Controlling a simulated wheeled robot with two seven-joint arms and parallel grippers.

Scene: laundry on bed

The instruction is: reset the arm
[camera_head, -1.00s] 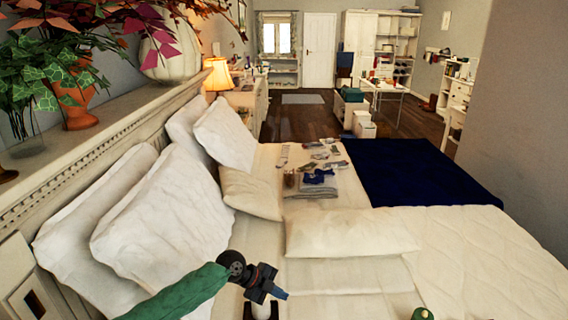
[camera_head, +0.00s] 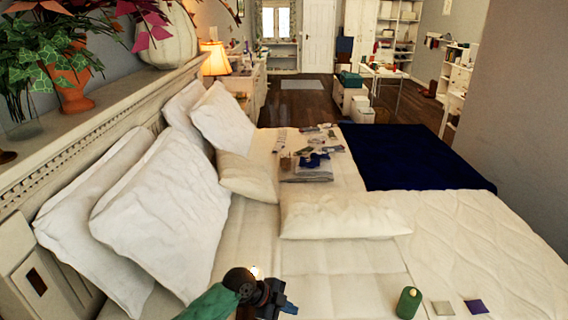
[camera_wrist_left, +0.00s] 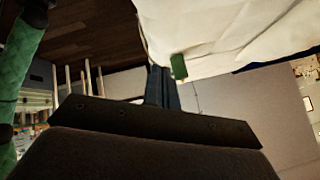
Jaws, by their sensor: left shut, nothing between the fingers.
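My left arm (camera_head: 212,303) comes in at the bottom of the head view in a green sleeve. My left gripper (camera_head: 289,308) is above the near part of the white bed (camera_head: 340,262), pointing right. In the left wrist view the dark fingers (camera_wrist_left: 163,88) are together with nothing between them. A small green object (camera_wrist_left: 179,66) shows just beyond their tips there, apart from them as far as I can tell. My right gripper is not in view.
White pillows (camera_head: 160,215) lean on the headboard at left. A long cushion (camera_head: 340,215) lies mid-bed, with folded cloth (camera_head: 306,174) behind it. A dark blue blanket (camera_head: 410,157) covers the far right. A green container (camera_head: 409,303) and two small squares sit at front right.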

